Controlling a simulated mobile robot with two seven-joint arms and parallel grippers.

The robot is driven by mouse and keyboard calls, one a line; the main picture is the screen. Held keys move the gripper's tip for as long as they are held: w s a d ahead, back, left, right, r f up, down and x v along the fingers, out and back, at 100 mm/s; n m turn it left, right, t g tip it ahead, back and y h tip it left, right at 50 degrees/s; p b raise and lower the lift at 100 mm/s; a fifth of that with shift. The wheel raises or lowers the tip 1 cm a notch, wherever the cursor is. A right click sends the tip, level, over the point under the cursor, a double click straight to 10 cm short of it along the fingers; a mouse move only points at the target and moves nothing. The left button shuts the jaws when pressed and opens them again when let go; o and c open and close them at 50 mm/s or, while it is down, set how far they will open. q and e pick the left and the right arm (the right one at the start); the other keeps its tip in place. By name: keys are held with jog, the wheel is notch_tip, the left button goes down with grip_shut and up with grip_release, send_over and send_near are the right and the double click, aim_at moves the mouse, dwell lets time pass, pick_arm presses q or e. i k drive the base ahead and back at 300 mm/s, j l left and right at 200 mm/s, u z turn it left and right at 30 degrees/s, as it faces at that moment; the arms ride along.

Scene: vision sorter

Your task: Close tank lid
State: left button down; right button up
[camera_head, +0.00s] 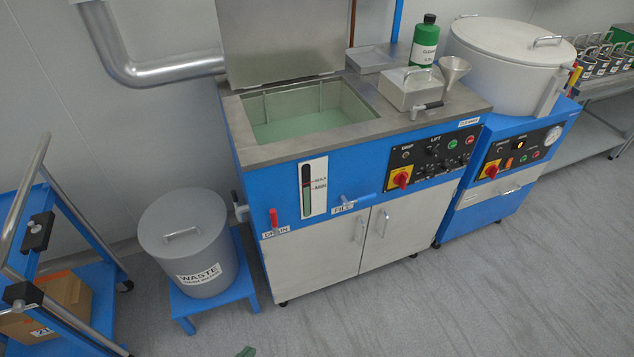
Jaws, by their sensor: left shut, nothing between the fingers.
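The tank (250,158) is a blue cabinet with a grey metal top and an open rectangular basin. Pale green liquid (305,126) shows inside the basin. The tank lid (280,38) is a flat grey panel standing raised at the basin's back edge, so the tank is open. Its upper part is cut off by the frame. A small green tip at the bottom edge appears to be all that shows of my left gripper (246,352). It is shut and empty, well below and apart from the tank and lid. My right gripper is out of view.
A grey box (409,88), a green cleaner bottle (425,42) and a funnel (453,70) stand right of the basin. A lidded waste bin (185,240) sits on a blue stool. A blue cart (95,310) is at left. The floor in front is clear.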

aim_at(264, 42)
jog(key=k+j+z, duration=0.1)
jog(key=k+j, duration=0.5)
jog(key=i+j+z, duration=0.2)
jog(key=i+j, duration=0.15)
jog(key=j, duration=0.25)
jog(key=i+j+z, duration=0.15)
jog(key=j, duration=0.15)
jog(key=i+j+z, duration=0.1)
jog(key=j, duration=0.2)
jog(key=i+j+z, duration=0.1)
jog(key=j, duration=0.25)
jog(key=i, duration=0.05)
